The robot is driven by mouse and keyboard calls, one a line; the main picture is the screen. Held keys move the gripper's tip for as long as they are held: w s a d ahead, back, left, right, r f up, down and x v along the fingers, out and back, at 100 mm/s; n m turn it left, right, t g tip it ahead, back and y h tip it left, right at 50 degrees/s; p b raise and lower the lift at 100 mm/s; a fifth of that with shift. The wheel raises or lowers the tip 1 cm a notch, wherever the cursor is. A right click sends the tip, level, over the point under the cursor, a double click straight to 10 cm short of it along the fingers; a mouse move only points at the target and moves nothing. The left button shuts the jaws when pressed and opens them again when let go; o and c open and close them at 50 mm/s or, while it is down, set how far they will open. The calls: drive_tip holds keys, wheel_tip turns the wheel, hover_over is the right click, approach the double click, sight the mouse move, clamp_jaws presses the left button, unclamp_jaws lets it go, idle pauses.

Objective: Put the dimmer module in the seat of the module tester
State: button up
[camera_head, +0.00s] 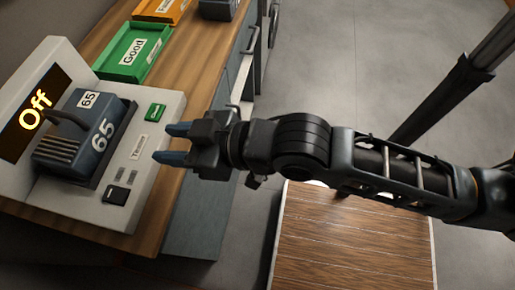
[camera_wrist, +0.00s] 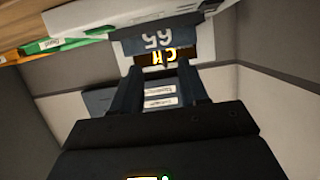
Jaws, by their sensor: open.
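In the wrist view the module (camera_wrist: 155,41) shows upside down beyond the fingers (camera_wrist: 158,80).
The tester has a green button (camera_head: 155,111) and a black switch (camera_head: 117,195). Behind it on the wooden bench are a green tray labelled "Good" (camera_head: 130,55) and an orange tray (camera_head: 160,10). Another dark module (camera_head: 217,9) stands near the bench's far edge. Grey floor lies right of the bench.

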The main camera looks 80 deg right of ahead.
drive_tip(key=s, duration=1.8)
drive_tip(key=shift+d+r+t, duration=0.3)
drive_tip(key=shift+r, duration=0.15)
idle(1.0)
